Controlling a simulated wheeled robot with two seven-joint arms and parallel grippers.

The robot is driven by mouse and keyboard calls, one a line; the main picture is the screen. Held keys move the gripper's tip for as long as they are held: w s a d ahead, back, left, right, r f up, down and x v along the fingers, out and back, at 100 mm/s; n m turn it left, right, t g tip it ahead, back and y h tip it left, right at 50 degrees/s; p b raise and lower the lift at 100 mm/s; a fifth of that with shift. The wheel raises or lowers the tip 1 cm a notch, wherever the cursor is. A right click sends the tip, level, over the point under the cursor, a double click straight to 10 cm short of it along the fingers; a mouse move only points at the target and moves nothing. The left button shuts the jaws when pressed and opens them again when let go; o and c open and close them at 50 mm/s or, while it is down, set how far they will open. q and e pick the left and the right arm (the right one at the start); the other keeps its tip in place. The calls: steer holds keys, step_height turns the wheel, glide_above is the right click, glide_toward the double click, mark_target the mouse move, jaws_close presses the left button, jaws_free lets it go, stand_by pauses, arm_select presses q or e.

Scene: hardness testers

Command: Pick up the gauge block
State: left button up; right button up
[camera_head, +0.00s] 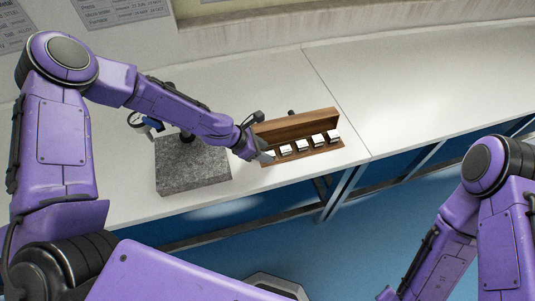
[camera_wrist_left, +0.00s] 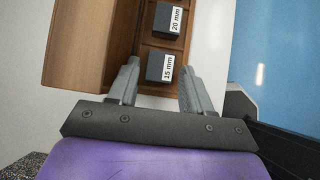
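An open wooden case (camera_head: 296,125) on the bench holds a row of several gauge blocks (camera_head: 302,145) in separate compartments. In the left wrist view, a block labelled 15 mm (camera_wrist_left: 158,67) lies in its compartment, and a block labelled 20 mm (camera_wrist_left: 166,19) lies in the one beyond. My left gripper (camera_head: 264,157) is at the left end of the case. In its wrist view, the gripper (camera_wrist_left: 159,72) is open, with its fingers on either side of the 15 mm block's outline. I cannot tell the height gap or any contact. My right gripper is out of view.
A grey granite base (camera_head: 192,168) with a dial gauge stand (camera_head: 142,122) stands left of the case, below my left forearm. The white bench top (camera_head: 420,85) is clear to the right. The case's raised lid (camera_head: 295,124) stands behind the blocks.

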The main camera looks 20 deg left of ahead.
arm_select(q)
steer(key=shift+s+f, duration=0.2)
steer(key=shift+f, duration=0.1)
jaws_close()
